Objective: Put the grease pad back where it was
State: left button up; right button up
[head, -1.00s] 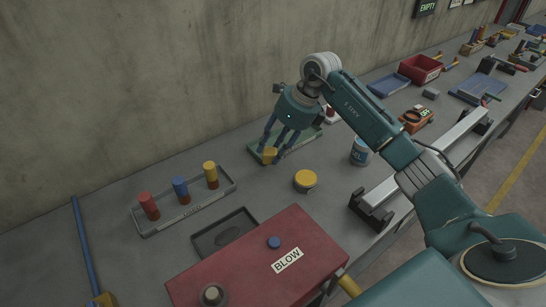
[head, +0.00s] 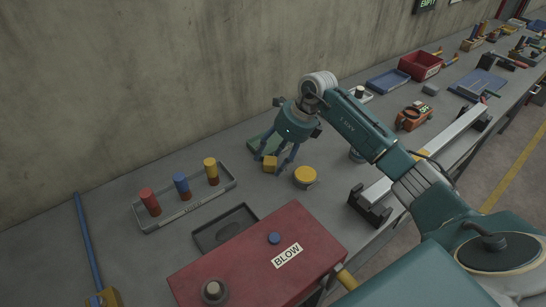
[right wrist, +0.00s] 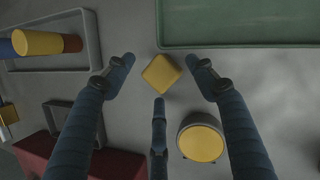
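A small yellow square pad (head: 270,164), which looks like the grease pad, is below my right gripper (head: 272,160) in front of the green tray (head: 262,141). In the right wrist view the pad (right wrist: 161,74) sits between the three spread fingertips, turned like a diamond, with narrow gaps around it. My right gripper looks open there and does not visibly touch it. Whether the pad rests flat on the table is hard to tell. The green tray also shows in the right wrist view (right wrist: 245,22), partly hidden in the head view by my gripper. My left gripper is not in view.
A round yellow-topped tin (head: 305,176) stands close to the right. A grey rack (head: 205,196) with red, blue and yellow pegs is at the left. A dark tray (head: 205,237) and a red BLOW box (head: 240,262) are nearer. A metal rail (head: 378,192) lies right.

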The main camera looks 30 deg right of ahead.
jog(key=shift+r, duration=0.2)
jog(key=shift+d+r, duration=0.15)
jog(key=shift+r, duration=0.1)
jog(key=b+v, duration=0.2)
jog(key=v, duration=0.9)
jog(key=shift+s+r, duration=0.2)
jog(key=shift+f, duration=0.1)
